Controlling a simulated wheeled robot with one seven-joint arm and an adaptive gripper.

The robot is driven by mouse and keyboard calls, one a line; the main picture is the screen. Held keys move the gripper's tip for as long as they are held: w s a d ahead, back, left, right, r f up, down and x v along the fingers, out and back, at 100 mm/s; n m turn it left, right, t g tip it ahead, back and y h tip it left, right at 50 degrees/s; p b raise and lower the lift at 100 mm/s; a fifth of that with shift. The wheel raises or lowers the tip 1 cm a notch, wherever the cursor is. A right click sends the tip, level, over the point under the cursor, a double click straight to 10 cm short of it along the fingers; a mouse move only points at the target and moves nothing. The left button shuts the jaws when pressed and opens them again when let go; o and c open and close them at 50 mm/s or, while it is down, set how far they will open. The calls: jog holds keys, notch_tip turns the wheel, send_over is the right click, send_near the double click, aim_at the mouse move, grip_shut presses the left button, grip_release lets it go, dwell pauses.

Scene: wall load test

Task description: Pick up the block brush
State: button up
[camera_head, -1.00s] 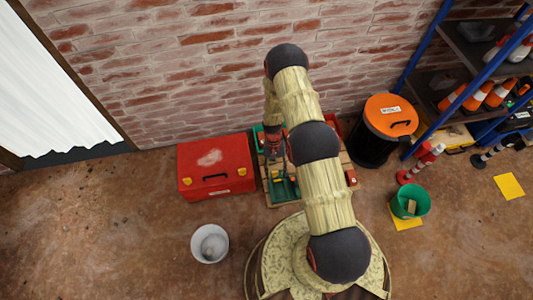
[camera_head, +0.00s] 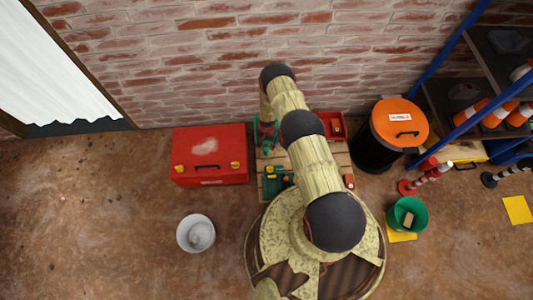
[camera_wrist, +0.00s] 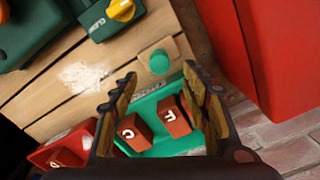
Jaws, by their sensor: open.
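I cannot pick out a block brush for certain. In the wrist view, a green tray (camera_wrist: 160,106) holds two red blocks, one marked C (camera_wrist: 134,132) and one marked F (camera_wrist: 173,116). A small tan block with a green round knob (camera_wrist: 160,62) lies on the wooden boards just beyond the tray. My gripper (camera_wrist: 160,76) is open, its two fingers spread on either side of the green tray. No object is held between them. In the head view my arm hides much of the wooden pallet (camera_head: 335,155) and most of the gripper.
A red toolbox (camera_head: 210,172) stands left of the pallet, near the brick wall (camera_head: 200,80). An orange-lidded bin (camera_head: 372,148) and blue-framed shelves (camera_head: 450,75) stand right. A white bucket (camera_head: 183,240) and a green bucket (camera_head: 421,216) stand forward. The left floor is clear.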

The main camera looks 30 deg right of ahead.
aim_at(267, 149)
notch_tip(267, 149, down, 7)
jog(key=b, duration=0.3)
jog(key=shift+s+a+f+b, duration=0.15)
jog(key=shift+b, duration=0.15)
jog(key=shift+c, duration=0.3)
jog(key=c, duration=1.1)
grip_shut()
